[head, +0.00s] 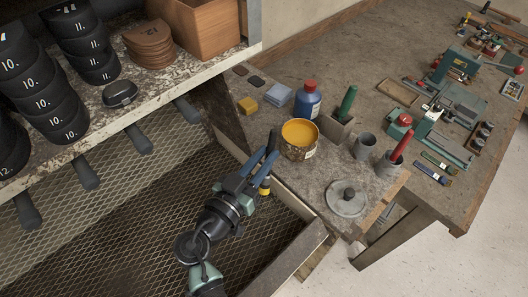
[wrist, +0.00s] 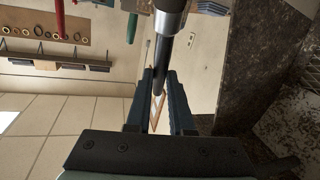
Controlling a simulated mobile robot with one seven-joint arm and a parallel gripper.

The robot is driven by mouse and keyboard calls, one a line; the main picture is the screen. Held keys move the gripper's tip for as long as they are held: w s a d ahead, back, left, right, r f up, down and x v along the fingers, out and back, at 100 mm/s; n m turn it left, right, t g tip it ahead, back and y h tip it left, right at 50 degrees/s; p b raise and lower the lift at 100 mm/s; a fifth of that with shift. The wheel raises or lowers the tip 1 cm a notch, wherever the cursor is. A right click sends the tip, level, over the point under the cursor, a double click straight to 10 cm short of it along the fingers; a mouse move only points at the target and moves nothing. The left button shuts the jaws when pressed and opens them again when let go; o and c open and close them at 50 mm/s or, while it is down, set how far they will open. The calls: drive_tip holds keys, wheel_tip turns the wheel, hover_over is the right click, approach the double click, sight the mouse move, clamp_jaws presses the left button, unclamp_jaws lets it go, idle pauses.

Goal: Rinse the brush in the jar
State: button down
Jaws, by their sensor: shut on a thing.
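My gripper (head: 262,166) is above the mesh-bottomed bay, just left of the bench corner. Its blue fingers are shut on a dark, thin handle, the brush (wrist: 162,67), which has a silvery collar in the wrist view. In the head view a dark end with a yellow band (head: 265,187) shows below the fingers. A small grey pot (head: 364,149) stands on the bench to the right, apart from my gripper; I cannot tell what it holds. A second grey pot (head: 388,169) beside it holds a red-handled tool. I cannot tell for certain which vessel is the jar.
An open tin of yellow stuff (head: 299,153) stands on the bench close to my gripper. Behind it are a blue bottle (head: 307,103) and a holder with a green handle (head: 347,103). A round grey lid (head: 347,202) lies at the front. A wooden rail (head: 288,263) edges the bay.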

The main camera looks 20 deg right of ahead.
drive_tip(key=shift+f+b, duration=3.4)
drive_tip(key=shift+b, duration=0.65)
drive_tip(key=shift+r+p, duration=2.5)
drive_tip(key=shift+r, duration=2.25)
wheel_tip(320, 180, up, 4)
drive_tip(key=shift+f+p, duration=0.1)
drive_tip(key=shift+p, duration=0.85)
